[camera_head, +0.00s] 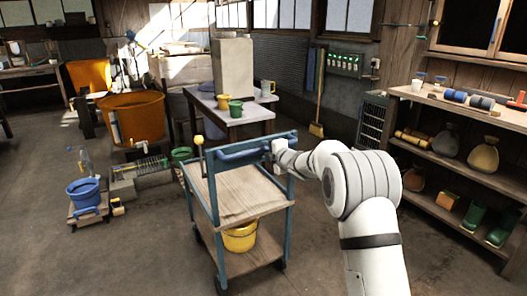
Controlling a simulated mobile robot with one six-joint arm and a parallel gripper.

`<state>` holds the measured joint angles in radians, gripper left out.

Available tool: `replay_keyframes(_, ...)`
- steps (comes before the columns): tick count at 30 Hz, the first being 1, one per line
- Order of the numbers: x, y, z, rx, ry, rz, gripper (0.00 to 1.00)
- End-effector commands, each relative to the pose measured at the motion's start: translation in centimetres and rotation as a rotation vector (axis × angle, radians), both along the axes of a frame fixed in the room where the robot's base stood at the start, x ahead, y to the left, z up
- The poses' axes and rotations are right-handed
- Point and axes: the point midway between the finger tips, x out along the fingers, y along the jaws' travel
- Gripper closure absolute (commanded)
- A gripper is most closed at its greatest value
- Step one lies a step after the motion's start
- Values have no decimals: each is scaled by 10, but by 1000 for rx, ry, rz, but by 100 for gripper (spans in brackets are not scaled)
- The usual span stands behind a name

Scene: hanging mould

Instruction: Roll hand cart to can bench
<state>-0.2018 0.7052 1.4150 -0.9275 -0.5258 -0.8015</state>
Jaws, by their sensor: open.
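The hand cart (235,197) stands in the middle of the view, with a blue frame, a bare wooden top and a lower shelf. A yellow bucket (240,237) is on the lower shelf. My gripper (270,152) is at the right end of the cart's blue handle bar (240,152). It is open; the fingers are small here, and I cannot tell whether they are around the bar or beside it. A bench (250,115) behind the cart bears a green can, yellow cans and a tall pale block; I cannot tell if this is the can bench.
A large orange tub (133,117) stands at the left rear. Wooden shelves (455,165) line the right wall. The front left floor is clear.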

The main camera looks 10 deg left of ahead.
Motion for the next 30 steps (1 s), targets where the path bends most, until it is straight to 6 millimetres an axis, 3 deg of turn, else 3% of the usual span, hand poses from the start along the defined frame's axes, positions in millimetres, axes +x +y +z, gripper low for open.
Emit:
replay_keyframes(9, -30, -22, 8, 1, -2, 0, 58)
replay_keyframes(22, -34, -29, 16, 8, 13, -23, 58)
replay_keyframes(26, -46, -58, 48, 55, 94, -144, 58)
replay_keyframes(30, -85, -115, 91, 164, 262, -383, 58)
